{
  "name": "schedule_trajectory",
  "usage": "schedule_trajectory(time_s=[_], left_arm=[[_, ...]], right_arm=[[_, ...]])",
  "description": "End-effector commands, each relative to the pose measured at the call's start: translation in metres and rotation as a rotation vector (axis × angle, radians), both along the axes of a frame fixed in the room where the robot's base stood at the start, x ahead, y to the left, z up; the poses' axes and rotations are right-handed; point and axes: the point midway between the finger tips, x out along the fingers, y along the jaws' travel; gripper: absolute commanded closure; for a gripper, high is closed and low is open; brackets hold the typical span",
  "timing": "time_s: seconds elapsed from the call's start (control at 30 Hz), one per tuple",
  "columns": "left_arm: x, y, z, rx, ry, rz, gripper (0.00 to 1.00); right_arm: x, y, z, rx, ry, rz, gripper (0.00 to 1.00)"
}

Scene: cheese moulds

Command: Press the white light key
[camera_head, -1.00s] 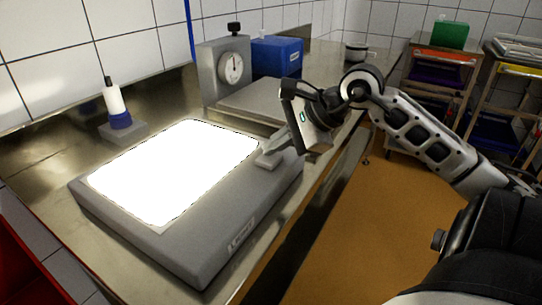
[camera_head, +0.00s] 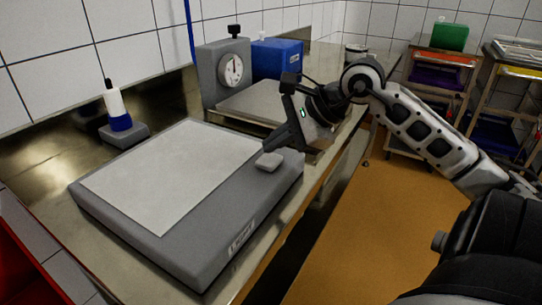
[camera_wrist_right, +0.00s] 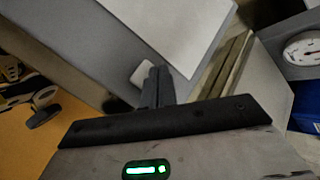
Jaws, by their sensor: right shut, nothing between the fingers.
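The light box (camera_head: 205,250) is a grey slab on the steel bench, and its white panel (camera_head: 170,175) is unlit. The small pale key (camera_head: 268,161) is on its top at the right end, beside the panel. My right gripper (camera_head: 272,148) is shut and empty, its tips just above and behind the key in the head view. In the right wrist view the shut fingers (camera_wrist_right: 156,82) lie right beside the key (camera_wrist_right: 142,74) and cover part of it. I cannot tell whether they touch it. My left gripper is not in view.
A grey device with a round dial (camera_head: 232,69) and a flat steel plate (camera_head: 255,103) stands behind the box. A blue box (camera_head: 277,58) is beside it. A white-and-blue bottle (camera_head: 117,108) on a grey block stands at the left. Shelved carts are at the right.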

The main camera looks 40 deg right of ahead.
Motion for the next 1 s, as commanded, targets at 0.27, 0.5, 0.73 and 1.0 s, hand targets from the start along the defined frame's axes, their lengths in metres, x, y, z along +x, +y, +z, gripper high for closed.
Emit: schedule_trajectory(time_s=[0.27, 0.5, 0.73, 1.0], left_arm=[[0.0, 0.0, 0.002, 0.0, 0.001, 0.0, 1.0], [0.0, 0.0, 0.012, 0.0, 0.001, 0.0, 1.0], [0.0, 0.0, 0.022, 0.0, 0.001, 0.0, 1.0], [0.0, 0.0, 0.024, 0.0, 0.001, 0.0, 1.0]], right_arm=[[0.0, 0.0, 0.005, -0.001, -0.001, 0.0, 1.0], [0.0, 0.0, 0.028, -0.002, -0.004, 0.001, 1.0], [0.0, 0.0, 0.051, -0.002, -0.002, 0.0, 1.0], [0.0, 0.0, 0.06, 0.0, -0.001, -0.001, 1.0]])
